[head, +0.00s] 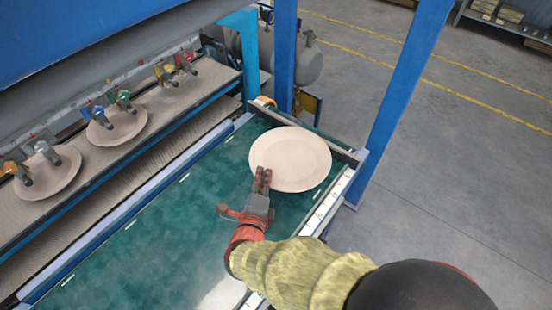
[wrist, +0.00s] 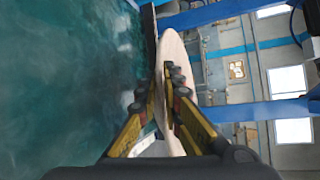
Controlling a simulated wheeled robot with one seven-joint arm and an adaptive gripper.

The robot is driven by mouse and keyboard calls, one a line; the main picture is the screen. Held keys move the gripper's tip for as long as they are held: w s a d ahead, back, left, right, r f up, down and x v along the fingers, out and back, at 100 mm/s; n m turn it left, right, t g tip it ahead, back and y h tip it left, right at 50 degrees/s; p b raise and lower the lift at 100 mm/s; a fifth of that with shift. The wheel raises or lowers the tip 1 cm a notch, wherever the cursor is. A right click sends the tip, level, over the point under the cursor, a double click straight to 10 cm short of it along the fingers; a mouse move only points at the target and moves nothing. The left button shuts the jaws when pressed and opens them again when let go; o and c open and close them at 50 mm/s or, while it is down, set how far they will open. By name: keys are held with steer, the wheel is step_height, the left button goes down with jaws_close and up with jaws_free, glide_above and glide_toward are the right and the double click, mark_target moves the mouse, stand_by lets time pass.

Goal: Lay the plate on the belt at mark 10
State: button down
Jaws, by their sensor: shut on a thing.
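A round beige plate (head: 300,157) is held by my gripper (head: 262,180) at its near-left rim, over the far end of the green belt (head: 165,235). In the wrist view the plate (wrist: 172,60) shows nearly edge-on between the yellow fingers of my gripper (wrist: 168,95). The green belt (wrist: 70,80) fills the left of that view. I cannot tell whether the plate touches the belt. White marks line the belt's edges; I cannot read mark 10.
Two more plates (head: 117,128) (head: 50,173) lie on the dryer shelf at left, under coloured clamps. A blue post (head: 395,100) rises right of the belt's far end. A metal rail (head: 330,205) borders the belt's right side. The left part of the belt is clear.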

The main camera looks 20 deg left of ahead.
steer(key=shift+s+a, duration=0.55)
steer(key=w+a+f+b, duration=0.1)
steer(key=w, duration=0.1)
steer(key=w+a+f+b, duration=0.1)
steer(key=w+a+f, duration=0.1)
steer(key=w, duration=0.1)
steer(key=w+a+f+b, duration=0.1)
steer(key=w, duration=0.1)
steer(key=shift+w+a+f, duration=0.15)
steer(key=shift+w+a, duration=0.1)
steer(key=shift+a, duration=0.15)
steer(key=w+f, duration=0.1)
steer(key=w+a+f+b, duration=0.1)
steer(key=f, duration=0.1)
steer(key=w+a+f, duration=0.1)
steer(key=shift+w+a+f+b, duration=0.15)
steer(key=shift+w+f+b, duration=0.05)
steer(key=shift+f+b, duration=0.2)
steer(key=shift+w+a+f, duration=0.1)
steer(key=shift+w+f, duration=0.05)
steer(key=f+b, duration=0.1)
steer(key=f, duration=0.1)
steer(key=f+b, duration=0.1)
steer(key=shift+w+a+f, duration=0.2)
steer(key=shift+f, duration=0.15)
steer(key=shift+r, duration=0.15)
